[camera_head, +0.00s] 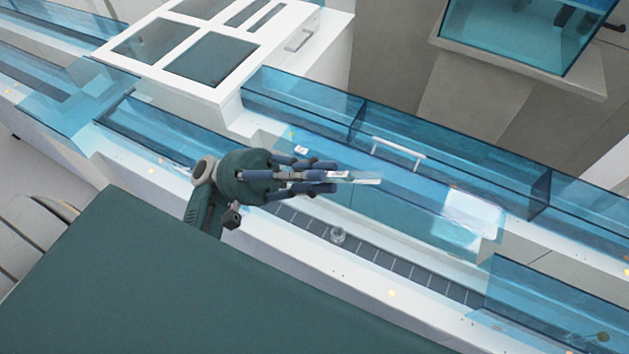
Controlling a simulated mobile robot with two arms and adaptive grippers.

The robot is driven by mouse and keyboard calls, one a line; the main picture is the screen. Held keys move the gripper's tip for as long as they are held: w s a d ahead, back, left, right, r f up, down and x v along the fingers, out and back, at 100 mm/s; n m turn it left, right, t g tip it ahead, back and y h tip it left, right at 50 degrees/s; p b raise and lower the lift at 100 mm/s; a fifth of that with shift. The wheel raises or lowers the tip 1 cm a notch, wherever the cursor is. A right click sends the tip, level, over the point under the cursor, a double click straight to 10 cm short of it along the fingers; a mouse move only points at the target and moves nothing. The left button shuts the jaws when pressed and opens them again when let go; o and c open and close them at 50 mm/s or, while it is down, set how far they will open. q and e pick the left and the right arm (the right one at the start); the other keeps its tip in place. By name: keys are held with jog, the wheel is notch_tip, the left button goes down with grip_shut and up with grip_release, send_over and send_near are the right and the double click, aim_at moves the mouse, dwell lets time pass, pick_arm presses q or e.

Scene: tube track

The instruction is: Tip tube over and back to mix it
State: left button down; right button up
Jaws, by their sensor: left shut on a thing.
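My left gripper (325,176) is shut on a clear tube (366,178) with a white label. The tube lies about level, its free end sticking out past the fingertips to the right. The rest of the tube is hidden between the fingers. The gripper is held above the track (401,268), a dark segmented strip along the white bench. My right gripper is not in view.
A small clear round piece (338,236) sits on the track below the gripper. Blue transparent guards (450,157) with a white handle (398,149) run behind it. A white-framed cabinet (225,95) stands at the upper left. A dark green surface (150,280) fills the lower left.

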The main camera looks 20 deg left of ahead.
pick_arm(q)
jog(key=shift+f+h, duration=0.2)
jog(key=shift+h, duration=0.2)
jog(key=shift+r+y+p, duration=0.3)
jog(key=shift+r+p, duration=0.05)
jog(key=shift+r, duration=0.1)
jog(key=shift+y+p, duration=0.3)
jog(key=shift+y, duration=0.1)
jog(key=y+p, duration=0.2)
jog(key=p, duration=0.2)
jog(key=r+y+p, duration=0.1)
jog(key=y+p, duration=0.2)
jog(key=p, duration=0.1)
jog(key=r+y+p, duration=0.1)
jog(key=y+p, duration=0.2)
jog(key=p, duration=0.2)
jog(key=shift+a+r, duration=0.15)
jog(key=shift+a, duration=0.05)
jog(key=shift+f+y, duration=0.35)
jog(key=shift+y, duration=0.35)
jog(key=shift+y+b, duration=0.3)
jog(key=shift+y, duration=0.4)
jog(key=y, duration=0.3)
jog(key=r+y, duration=0.1)
jog(key=y, duration=0.1)
jog(key=shift+w+d, duration=0.1)
jog(key=shift+d, duration=0.25)
jog(key=shift+d+y, duration=0.2)
jog(key=shift+y, duration=0.7)
